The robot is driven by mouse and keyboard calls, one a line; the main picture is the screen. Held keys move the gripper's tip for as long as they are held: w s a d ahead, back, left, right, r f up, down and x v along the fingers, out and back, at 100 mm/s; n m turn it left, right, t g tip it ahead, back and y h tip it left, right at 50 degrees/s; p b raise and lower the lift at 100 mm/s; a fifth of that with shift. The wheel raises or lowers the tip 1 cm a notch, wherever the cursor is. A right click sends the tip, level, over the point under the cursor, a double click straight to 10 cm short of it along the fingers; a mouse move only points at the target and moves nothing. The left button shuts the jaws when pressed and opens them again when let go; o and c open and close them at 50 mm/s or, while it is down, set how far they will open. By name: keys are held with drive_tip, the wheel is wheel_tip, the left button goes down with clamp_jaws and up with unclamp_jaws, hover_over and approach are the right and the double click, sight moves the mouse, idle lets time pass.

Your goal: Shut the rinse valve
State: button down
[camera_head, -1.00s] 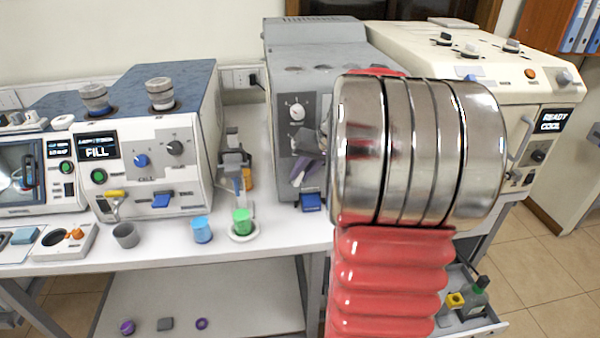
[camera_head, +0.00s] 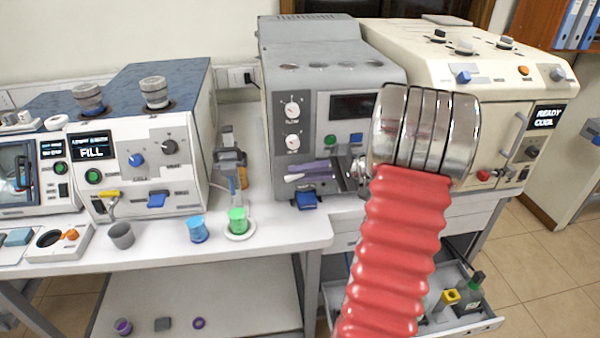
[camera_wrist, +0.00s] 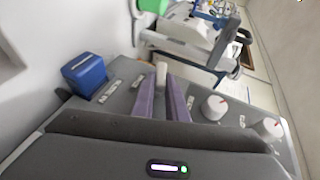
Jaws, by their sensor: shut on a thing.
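A short pale lever (camera_head: 294,178) sticks out from the front of the grey machine (camera_head: 325,55), low on the left of its panel. It lies nearly level in the head view. I take it for the rinse valve's handle, but its label is too small to read. My gripper (camera_head: 306,172) has purple fingers and is shut on this lever. The wrist view shows the lever's pale end (camera_wrist: 161,70) between the two fingertips. The valve body behind the fingers is hidden.
A blue lever block (camera_head: 306,200) sits just below my gripper. Two white knobs (camera_head: 292,110) are above it. My red-sleeved arm covers the machine's right side.

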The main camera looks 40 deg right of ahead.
drive_tip(key=shift+s+f+m+t+y, duration=0.1)
drive_tip(key=shift+f+m+t+y, duration=0.2)
drive_tip(key=shift+t+y, duration=0.35)
drive_tip(key=shift+f+m+t+y, duration=0.2)
drive_tip(key=shift+m+t+y, duration=0.25)
drive_tip(key=shift+t, duration=0.3)
drive_tip(key=c, duration=1.8)
unclamp_jaws()
drive_tip(key=shift+o, duration=0.2)
drive_tip(key=shift+d, duration=0.1)
drive_tip(key=v, duration=1.3)
drive_tip(key=shift+s, duration=0.25)
drive_tip(key=shift+d+f, duration=0.1)
drive_tip(key=shift+f, duration=0.05)
